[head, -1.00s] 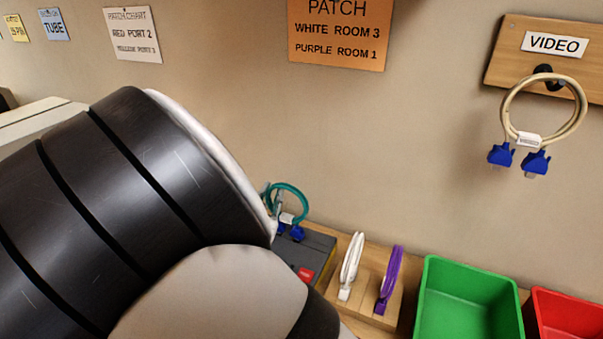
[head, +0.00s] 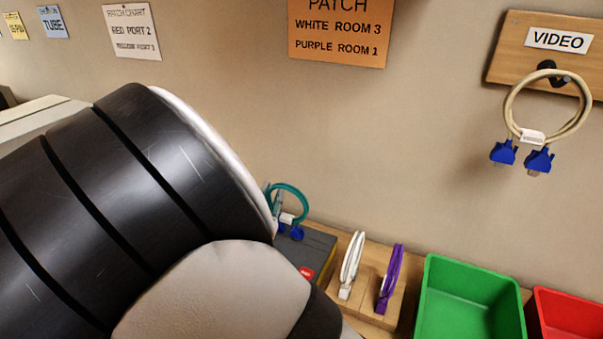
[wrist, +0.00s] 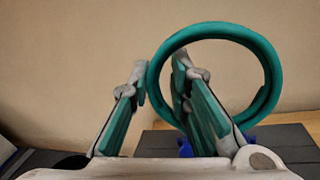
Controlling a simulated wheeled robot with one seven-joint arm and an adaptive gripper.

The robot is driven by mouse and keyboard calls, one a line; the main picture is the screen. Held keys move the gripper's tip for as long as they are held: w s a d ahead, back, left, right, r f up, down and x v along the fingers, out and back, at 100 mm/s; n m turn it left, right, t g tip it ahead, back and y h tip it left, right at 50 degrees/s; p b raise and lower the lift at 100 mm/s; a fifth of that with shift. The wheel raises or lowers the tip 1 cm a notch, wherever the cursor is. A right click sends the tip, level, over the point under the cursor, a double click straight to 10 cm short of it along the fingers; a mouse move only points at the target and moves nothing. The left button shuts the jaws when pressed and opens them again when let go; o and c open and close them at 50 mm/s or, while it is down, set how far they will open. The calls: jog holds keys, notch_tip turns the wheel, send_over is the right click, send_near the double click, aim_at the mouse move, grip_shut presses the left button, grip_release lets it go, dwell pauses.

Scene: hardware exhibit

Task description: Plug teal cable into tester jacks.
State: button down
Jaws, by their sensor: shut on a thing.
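The teal cable (head: 291,191) is a loop with blue connectors (head: 297,233) at its lower ends, at the top of the dark grey tester (head: 318,243). My gripper (wrist: 160,66) is shut on the left side of the teal loop (wrist: 268,72), which stands upright between the fingers and reaches out to the right. In the head view my arm hides most of the gripper and the tester's left part. A blue connector (wrist: 186,147) shows low behind the right finger in the wrist view. I cannot tell whether the connectors sit in the jacks.
A wooden stand (head: 367,291) with a white cable (head: 351,264) and a purple cable (head: 390,278) is right of the tester. Green (head: 468,300) and red (head: 566,313) bins lie further right. A beige cable (head: 508,100) hangs under VIDEO on the wall behind.

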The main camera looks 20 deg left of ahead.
dwell(0.4)
jog(key=c, duration=0.8)
grip_release()
jog(key=shift+o, duration=0.2)
jog(key=s+d+p, duration=0.1)
jog(key=s+p, duration=0.1)
jog(key=s, duration=0.5)
jog(key=shift+s+f, duration=0.15)
jog(key=shift+s, duration=0.1)
dwell(0.5)
